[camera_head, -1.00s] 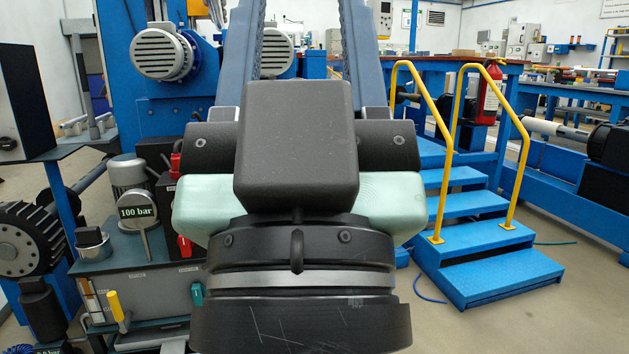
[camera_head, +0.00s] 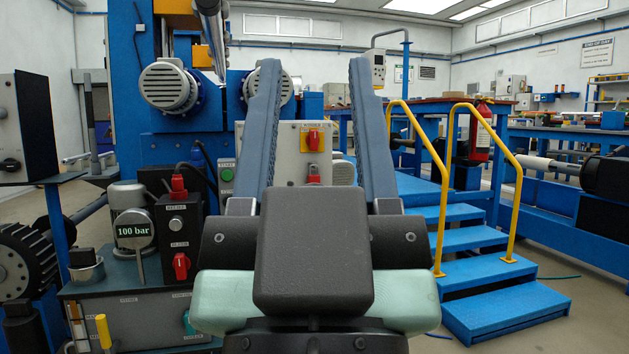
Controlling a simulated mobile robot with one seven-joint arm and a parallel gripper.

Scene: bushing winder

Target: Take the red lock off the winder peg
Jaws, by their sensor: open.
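My gripper (camera_head: 315,72) is open, its two blue-grey fingers pointing up and away with a wide gap and nothing between them. Behind that gap stands a light grey panel (camera_head: 289,150) of the blue winder machine. It bears a red piece on a yellow plate (camera_head: 312,138), and below it a smaller red piece (camera_head: 312,171), partly hidden by my gripper body. Other red pieces sit on the dark box at left: one on top (camera_head: 178,184) and a red switch (camera_head: 181,265) on its front. I cannot tell for sure which red piece is the lock, and no peg is clear.
A hydraulic bench with a 100 bar gauge (camera_head: 134,233) stands at lower left. Blue steps (camera_head: 480,262) with yellow handrails (camera_head: 428,150) are at right. Two motors (camera_head: 168,87) sit on the blue machine. Open floor shows at far right.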

